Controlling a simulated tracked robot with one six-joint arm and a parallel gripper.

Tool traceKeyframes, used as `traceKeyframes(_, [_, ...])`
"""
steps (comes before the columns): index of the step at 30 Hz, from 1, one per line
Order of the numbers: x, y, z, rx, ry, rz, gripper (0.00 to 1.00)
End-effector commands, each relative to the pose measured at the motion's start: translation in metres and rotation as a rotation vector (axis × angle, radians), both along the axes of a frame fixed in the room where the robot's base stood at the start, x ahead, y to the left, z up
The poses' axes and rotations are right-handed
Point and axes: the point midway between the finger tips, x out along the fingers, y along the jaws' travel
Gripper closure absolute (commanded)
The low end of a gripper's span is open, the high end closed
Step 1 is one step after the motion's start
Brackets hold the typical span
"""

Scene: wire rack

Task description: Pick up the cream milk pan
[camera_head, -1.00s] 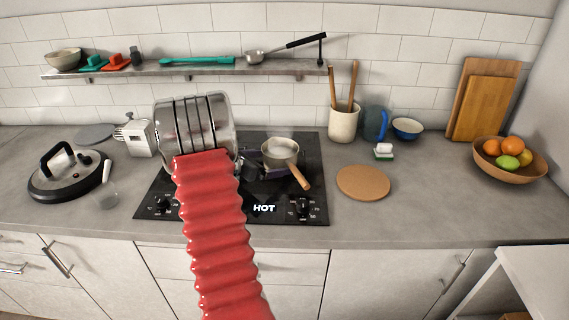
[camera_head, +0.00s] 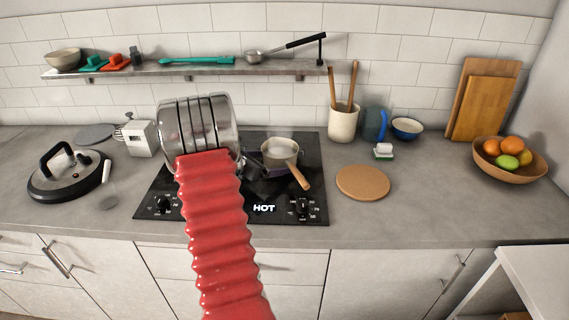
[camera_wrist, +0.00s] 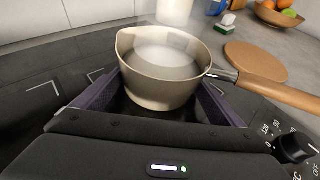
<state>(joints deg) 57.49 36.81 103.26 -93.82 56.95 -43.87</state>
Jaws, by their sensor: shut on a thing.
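The cream milk pan (camera_head: 280,155) is upright over the black cooktop (camera_head: 283,210), with its wooden handle pointing toward the front right. In the wrist view the pan (camera_wrist: 160,88) holds pale, steaming contents. My gripper (camera_wrist: 155,105) is shut on the pan, with one purple-lined finger on either side of its body. In the head view the gripper is partly hidden behind my arm, to the left of the pan. I cannot tell whether the pan's base touches the cooktop.
The cooktop reads HOT.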

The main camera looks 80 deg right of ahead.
Motion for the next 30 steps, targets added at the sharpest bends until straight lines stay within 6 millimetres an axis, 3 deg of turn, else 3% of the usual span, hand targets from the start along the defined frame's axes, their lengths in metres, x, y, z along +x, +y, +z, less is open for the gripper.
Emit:
traceKeyframes(19, [0.0007, -0.0006, 0.0019, -0.003, 0.000, 0.001, 0.68])
traceKeyframes(30, [0.0005, -0.0007, 0.0042, -0.003, 0.001, 0.001, 0.68])
